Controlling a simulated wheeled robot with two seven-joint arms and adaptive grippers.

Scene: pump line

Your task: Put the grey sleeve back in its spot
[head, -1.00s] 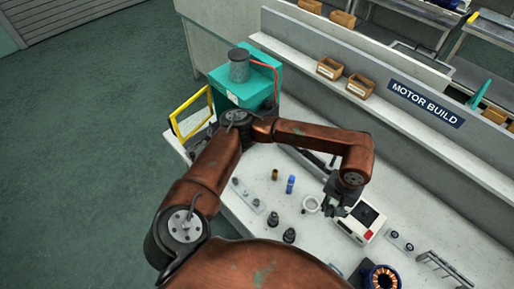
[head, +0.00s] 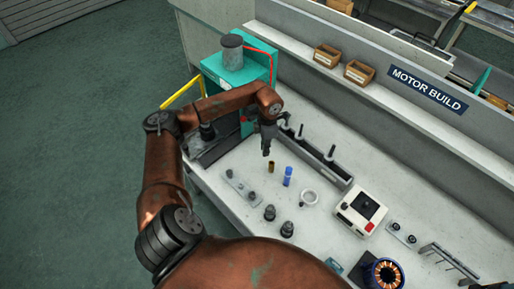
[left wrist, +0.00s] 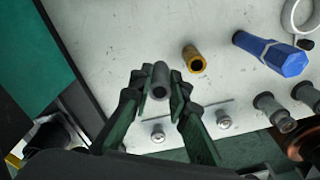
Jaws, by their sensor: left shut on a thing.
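The grey sleeve (left wrist: 159,78) is a short hollow tube. In the left wrist view it sits between the fingertips of my left gripper (left wrist: 161,95), which is shut on it. In the head view my left gripper (head: 266,146) is over the bench, just behind a small brass sleeve (head: 271,166). The sleeve it holds is too small to make out there. The brass sleeve (left wrist: 194,59) and a blue sleeve-like part (left wrist: 272,54) stand or lie apart from the gripper. My right gripper is not in view.
A long grey rack (head: 325,164) with black upright posts runs behind the gripper. A plate (head: 241,187) with small studs lies in front. A teal machine (head: 255,75) stands at left. A white ring (head: 309,198) and a white box (head: 361,211) are to the right.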

